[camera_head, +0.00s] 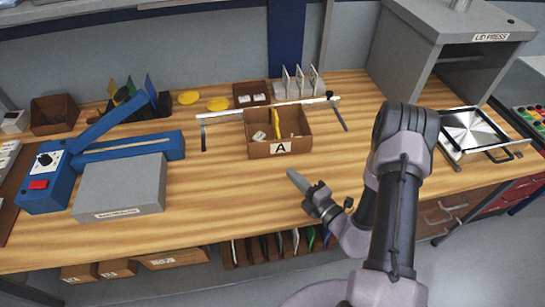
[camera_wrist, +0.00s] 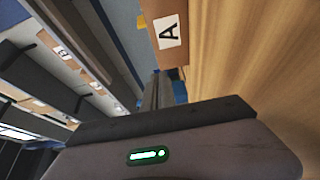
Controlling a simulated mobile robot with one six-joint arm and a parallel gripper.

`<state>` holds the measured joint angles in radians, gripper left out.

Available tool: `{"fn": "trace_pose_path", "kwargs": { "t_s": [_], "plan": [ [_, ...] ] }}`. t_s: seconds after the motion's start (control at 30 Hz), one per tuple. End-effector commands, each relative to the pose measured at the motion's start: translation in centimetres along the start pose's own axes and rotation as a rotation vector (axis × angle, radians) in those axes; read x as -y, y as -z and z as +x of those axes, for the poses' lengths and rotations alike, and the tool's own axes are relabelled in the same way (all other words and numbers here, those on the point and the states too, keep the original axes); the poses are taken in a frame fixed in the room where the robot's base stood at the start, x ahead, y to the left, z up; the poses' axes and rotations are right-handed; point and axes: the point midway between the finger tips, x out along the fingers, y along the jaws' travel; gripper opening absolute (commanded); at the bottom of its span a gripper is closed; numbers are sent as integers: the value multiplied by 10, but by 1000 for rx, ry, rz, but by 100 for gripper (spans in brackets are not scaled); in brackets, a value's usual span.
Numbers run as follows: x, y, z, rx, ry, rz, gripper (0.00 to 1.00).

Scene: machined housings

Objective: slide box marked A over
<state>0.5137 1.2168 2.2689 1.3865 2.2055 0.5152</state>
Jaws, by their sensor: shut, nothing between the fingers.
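The box marked A (camera_head: 262,150) is a brown open-topped box on the wooden bench, with a white label "A" on its front. It holds a few small white parts and a yellow divider. In the wrist view the box (camera_wrist: 180,55) shows at the top, its label turned sideways. My gripper (camera_head: 292,174) is shut and empty, low over the bench just in front of the box and to its right, apart from it. In the wrist view the fingers (camera_wrist: 156,92) point toward the box side.
A metal rail (camera_head: 222,113) on legs stands across the bench at the box. A grey block (camera_head: 120,190) and a blue sealer (camera_head: 50,185) are at left. A grey lid press (camera_head: 440,50) and a metal tray (camera_head: 472,130) are at right. Bare bench lies left and right of the box.

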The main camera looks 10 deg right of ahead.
Motion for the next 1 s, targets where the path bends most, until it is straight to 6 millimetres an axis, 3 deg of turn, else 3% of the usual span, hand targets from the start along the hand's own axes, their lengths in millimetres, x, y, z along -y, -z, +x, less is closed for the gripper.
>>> {"fn": "trace_pose_path", "kwargs": {
  "t_s": [0.37, 0.4, 0.63, 1.0],
  "plan": [
    [0, 3, 83, -9, -5, -8, 0],
    [0, -5, 88, -7, -6, -9, 0],
    [-1, -24, 106, -7, -4, -8, 0],
    [-2, -26, 108, -8, -3, -7, 0]
  ]
}}
